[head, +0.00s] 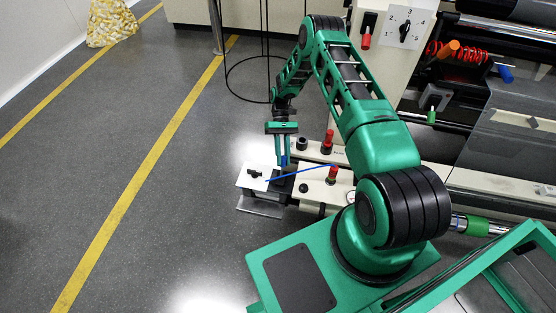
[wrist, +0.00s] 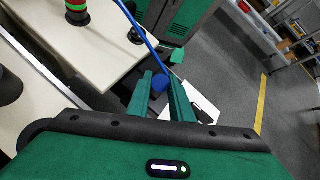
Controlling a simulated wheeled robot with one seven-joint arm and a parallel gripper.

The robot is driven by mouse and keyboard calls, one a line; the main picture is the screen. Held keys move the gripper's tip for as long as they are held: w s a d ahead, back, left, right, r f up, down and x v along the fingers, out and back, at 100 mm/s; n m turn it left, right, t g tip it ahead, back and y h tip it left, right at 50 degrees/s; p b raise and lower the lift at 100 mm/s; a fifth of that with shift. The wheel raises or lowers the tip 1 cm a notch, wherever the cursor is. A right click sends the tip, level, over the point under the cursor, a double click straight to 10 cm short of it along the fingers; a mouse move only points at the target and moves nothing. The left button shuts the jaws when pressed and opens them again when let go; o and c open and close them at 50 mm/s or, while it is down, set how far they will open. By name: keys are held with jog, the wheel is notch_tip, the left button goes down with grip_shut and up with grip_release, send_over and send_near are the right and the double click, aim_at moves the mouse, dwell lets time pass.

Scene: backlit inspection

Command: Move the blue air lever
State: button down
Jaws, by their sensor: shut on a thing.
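The blue air lever (head: 284,161) shows as a small blue piece at my fingertips, low over the machine's front end. In the wrist view its round blue end (wrist: 159,82) sits between the two green fingers. My gripper (head: 282,158) points down and is shut on this blue piece; it also shows in the wrist view (wrist: 160,92). The fingers hide part of the lever, and its base is hard to make out. A thin blue hose (head: 305,173) runs close by, and crosses the upper middle of the wrist view (wrist: 138,28).
Red-topped posts (head: 328,142) and a black knob (head: 302,143) stand to the right. A black wire stand (head: 228,78) is behind. Grey floor (head: 120,180) at left is clear.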

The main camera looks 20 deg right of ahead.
jog(key=shift+d, duration=0.1)
dwell(0.3)
jog(key=c, duration=1.6)
grip_release()
jog(key=shift+o, duration=0.2)
jog(key=v, duration=1)
jog(key=shift+w, duration=0.4)
jog(key=shift+d+r, duration=0.1)
